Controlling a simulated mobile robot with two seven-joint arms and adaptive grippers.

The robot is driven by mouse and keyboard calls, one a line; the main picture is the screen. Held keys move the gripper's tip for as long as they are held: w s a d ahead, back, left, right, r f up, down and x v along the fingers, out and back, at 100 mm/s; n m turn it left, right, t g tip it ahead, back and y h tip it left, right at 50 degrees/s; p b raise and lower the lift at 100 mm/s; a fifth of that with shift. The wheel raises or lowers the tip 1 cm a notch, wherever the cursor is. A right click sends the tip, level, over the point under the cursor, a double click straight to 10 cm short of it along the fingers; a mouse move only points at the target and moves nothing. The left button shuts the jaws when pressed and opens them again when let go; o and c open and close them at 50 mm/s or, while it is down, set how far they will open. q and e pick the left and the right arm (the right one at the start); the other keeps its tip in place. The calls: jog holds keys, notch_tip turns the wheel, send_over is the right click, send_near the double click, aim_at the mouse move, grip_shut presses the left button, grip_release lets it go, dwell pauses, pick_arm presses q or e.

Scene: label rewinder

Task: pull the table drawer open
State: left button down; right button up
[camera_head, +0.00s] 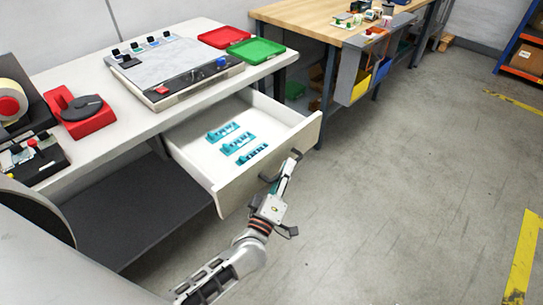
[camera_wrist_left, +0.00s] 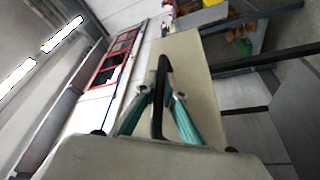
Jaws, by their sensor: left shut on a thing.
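The table drawer (camera_head: 215,187) is white inside with a beige front, and it stands well out from under the white table (camera_head: 105,137). Several teal parts (camera_head: 238,144) lie in it. My left gripper (camera_head: 284,176) is at the drawer's front, shut on the dark drawer handle (camera_head: 268,178). In the left wrist view the two teal-sided fingers close on the dark handle (camera_wrist_left: 159,95), with the beige drawer front (camera_wrist_left: 192,75) behind it. My right gripper is in neither view.
On the table are a control panel (camera_head: 175,68), a red tray (camera_head: 224,37), a green tray (camera_head: 256,50) and a red tape holder (camera_head: 79,112). A wooden workbench (camera_head: 318,18) with bins stands behind. The floor (camera_head: 400,180) to the right is clear.

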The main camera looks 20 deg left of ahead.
pick_arm(q)
jog(key=shift+s+d, duration=0.25)
jog(key=shift+d, duration=0.4)
jog(key=shift+s+d, duration=0.25)
jog(key=shift+d, duration=0.35)
jog(key=c, duration=2.1)
grip_release()
jog(key=shift+c, duration=0.2)
jog(key=v, duration=1.2)
